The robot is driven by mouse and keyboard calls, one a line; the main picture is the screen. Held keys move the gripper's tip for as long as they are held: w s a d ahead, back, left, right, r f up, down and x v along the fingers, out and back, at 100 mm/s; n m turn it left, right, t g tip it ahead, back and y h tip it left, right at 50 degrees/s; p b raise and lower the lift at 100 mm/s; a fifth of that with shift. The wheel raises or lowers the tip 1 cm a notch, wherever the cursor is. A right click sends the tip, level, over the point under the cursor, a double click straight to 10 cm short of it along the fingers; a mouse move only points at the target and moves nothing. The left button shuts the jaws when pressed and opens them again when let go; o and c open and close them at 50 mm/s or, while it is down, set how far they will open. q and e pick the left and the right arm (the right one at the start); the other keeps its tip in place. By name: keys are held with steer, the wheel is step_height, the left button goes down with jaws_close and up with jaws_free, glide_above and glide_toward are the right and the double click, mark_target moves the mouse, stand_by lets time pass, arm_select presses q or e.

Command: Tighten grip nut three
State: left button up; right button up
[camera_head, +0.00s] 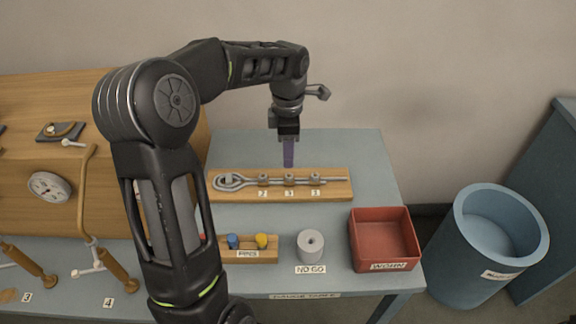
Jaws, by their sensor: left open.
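A wooden board (334,190) on the blue-grey table carries a metal rod with an eye (229,182) at its left end. Three small grip nuts sit along the rod over number labels. Grip nut three (289,179) appears to be the middle one, between the nut labelled 2 (263,179) and the nut labelled 1 (315,179). My left gripper (288,160) points down just above and behind the middle nut in the picture. Its purple fingers are seen edge-on, empty and apart from the nut. My right gripper is out of view.
In front stand a PINS block (247,257) with blue and yellow pins, a grey NO GO cylinder (311,246) and a red WORN tray (385,243). A blue bin (490,245) stands right. A wooden panel with a gauge (49,187) is left. My left arm hides the table's left-middle.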

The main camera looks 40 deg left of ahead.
mark_target(288, 175)
arm_select(q)
steer(key=shift+f+p, duration=0.8)
steer(key=shift+f, duration=3.15)
jaws_close()
